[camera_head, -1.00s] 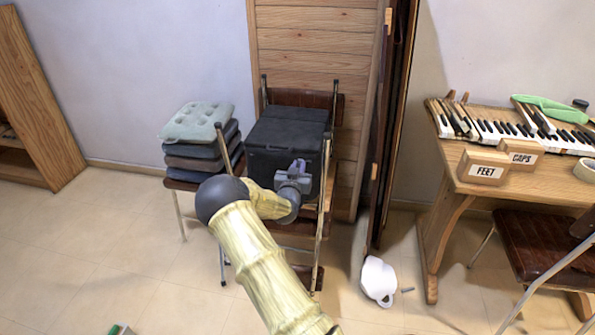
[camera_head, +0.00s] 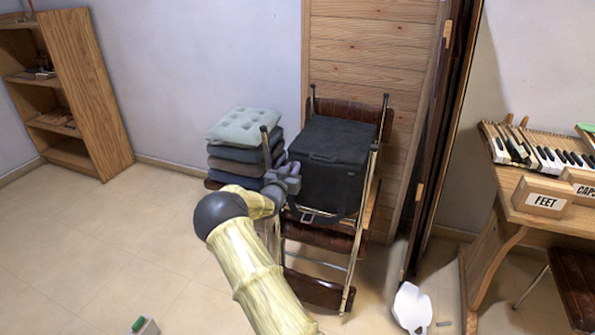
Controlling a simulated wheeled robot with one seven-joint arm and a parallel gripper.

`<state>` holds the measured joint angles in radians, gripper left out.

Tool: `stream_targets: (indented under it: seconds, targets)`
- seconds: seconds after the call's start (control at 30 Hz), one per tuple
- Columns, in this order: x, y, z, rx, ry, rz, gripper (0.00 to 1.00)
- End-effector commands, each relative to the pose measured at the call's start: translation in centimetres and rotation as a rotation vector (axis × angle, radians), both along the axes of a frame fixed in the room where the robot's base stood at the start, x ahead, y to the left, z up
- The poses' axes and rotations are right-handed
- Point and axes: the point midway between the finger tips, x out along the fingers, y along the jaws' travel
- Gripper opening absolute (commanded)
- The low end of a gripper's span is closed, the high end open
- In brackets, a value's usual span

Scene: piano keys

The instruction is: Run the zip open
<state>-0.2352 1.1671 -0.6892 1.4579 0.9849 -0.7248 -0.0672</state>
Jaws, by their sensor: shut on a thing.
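A black boxy bag (camera_head: 340,155) sits upright on the stacked chairs in front of the wooden door. Its lid looks flat and closed; the zip line is too dark and small to make out. A dark strap hangs at the bag's lower front. My gripper (camera_head: 291,174) is at the bag's left front edge, near the top. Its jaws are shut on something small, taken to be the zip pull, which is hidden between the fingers.
Stacked brown chairs (camera_head: 318,290) with upright metal legs hold the bag. A cushion pile (camera_head: 243,127) stands close on the left. A wooden shelf (camera_head: 92,95) is far left. A desk (camera_head: 500,210) with piano keys is right. A white object (camera_head: 411,307) lies on the floor.

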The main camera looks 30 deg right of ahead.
Motion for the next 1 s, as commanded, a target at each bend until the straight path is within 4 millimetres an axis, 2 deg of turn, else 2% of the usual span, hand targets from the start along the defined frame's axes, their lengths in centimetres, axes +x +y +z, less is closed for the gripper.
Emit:
stream_targets:
  seconds: [0.47,0.5,0.57,0.6,1.0]
  targets:
    - [0.3,0.5,0.1,0.000,0.000,0.007,0.00]
    - [0.3,0.4,0.1,0.000,0.000,0.005,0.23]
    - [0.2,0.3,0.1,0.000,-0.001,0.004,0.35]
    - [0.1,0.1,0.1,-0.001,-0.001,0.001,0.37]
    - [-0.4,-0.2,0.0,0.000,0.001,-0.010,0.37]
